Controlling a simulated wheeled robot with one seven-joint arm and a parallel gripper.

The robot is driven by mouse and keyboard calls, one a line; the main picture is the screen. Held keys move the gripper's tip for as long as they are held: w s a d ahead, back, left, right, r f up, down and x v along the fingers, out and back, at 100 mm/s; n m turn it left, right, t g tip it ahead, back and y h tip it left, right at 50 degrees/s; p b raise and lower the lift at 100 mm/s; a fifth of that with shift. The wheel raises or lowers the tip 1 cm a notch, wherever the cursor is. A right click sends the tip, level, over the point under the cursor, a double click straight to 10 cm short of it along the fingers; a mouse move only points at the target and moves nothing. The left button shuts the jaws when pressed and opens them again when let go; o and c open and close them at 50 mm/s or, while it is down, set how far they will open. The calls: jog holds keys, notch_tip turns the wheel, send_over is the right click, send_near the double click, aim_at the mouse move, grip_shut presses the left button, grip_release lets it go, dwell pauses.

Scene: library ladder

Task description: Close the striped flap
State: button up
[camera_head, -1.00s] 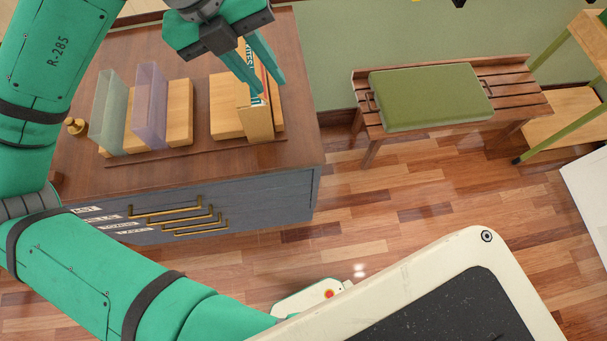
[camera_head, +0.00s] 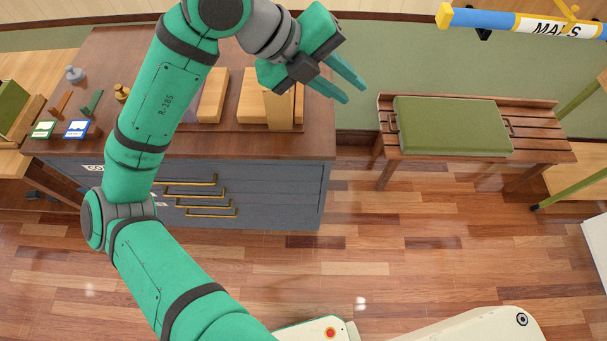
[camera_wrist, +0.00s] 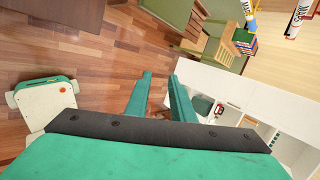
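I cannot make out a striped flap in either view. My gripper (camera_head: 354,95) is over the right end of the wooden counter in the head view, with its green fingers apart and pointing right and down. In the wrist view my gripper (camera_wrist: 160,75) also shows its two fingers apart, with nothing between them. A white cabinet (camera_wrist: 206,77) with open compartments lies beyond the right finger in the wrist view. Part of its front is hidden by my gripper. A white surface (camera_head: 597,250) shows at the head view's right edge.
A brown counter (camera_head: 100,60) with grey drawers stands at left, bearing wooden blocks. A slatted bench (camera_head: 545,140) with a green cushion (camera_head: 450,125) stands at right. A blue pole labelled MAPS (camera_head: 490,20) hangs top right. The wooden floor (camera_head: 420,240) between is clear.

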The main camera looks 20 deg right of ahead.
jog(key=w+d+r+n+t+h, duration=0.2)
jog(key=w+d+n+t+h, duration=0.25)
jog(key=d+n+h, duration=0.3)
jog(key=w+a+f+n+t, duration=0.3)
jog(key=w+f+n+t, duration=0.3)
jog(key=n, duration=0.4)
jog(key=s+a+f+n+t+y, duration=0.2)
jog(key=s+a+f+n+y, duration=0.1)
jog(key=f+n, duration=0.3)
jog(key=s+a+f+n+t+y, duration=0.2)
jog(key=s+a+f+n+y, duration=0.2)
jog(key=f, duration=0.4)
jog(key=s+a+f+n+t+y, duration=0.3)
jog(key=s+a+f+n+y, duration=0.1)
jog(key=f+n, duration=0.4)
jog(key=shift+a+y, duration=0.75)
jog(key=shift+y, duration=0.1)
